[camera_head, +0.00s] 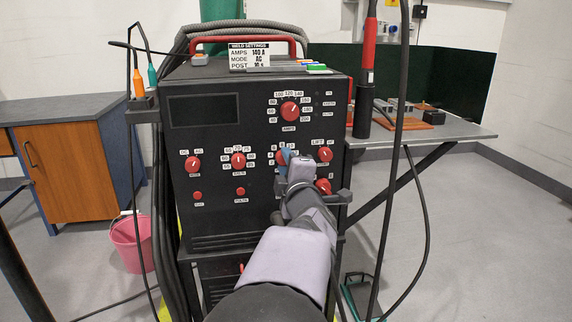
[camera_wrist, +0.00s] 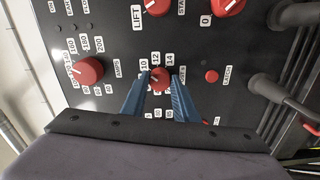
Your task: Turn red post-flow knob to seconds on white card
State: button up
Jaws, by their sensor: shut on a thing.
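The red post-flow knob (camera_head: 279,159) is on the lower middle of the black welder front, partly hidden behind my gripper. In the wrist view the knob (camera_wrist: 158,79) sits between the two blue fingers, with labels 10, 12 and 14 beside it. I cannot clearly read which number its pointer faces. My gripper (camera_wrist: 157,82) is shut on this knob, and its blue fingers also show in the head view (camera_head: 285,154).
Other red knobs surround it: the amps knob (camera_head: 290,111), the LIFT selector (camera_head: 325,154) and one below it (camera_head: 323,186). A small red button (camera_wrist: 212,76) is near my fingers. A torch (camera_head: 367,80) and hanging cables are at the right. A pink bucket (camera_head: 131,243) stands left.

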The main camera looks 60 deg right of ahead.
jog(key=shift+f, duration=0.1)
jog(key=o, duration=1.1)
jog(key=shift+c, duration=0.2)
jog(key=p+v, duration=0.1)
jog(key=v, duration=0.6)
jog(key=shift+s+p, duration=0.2)
jog(key=shift+p, duration=0.15)
jog(key=shift+a, duration=0.15)
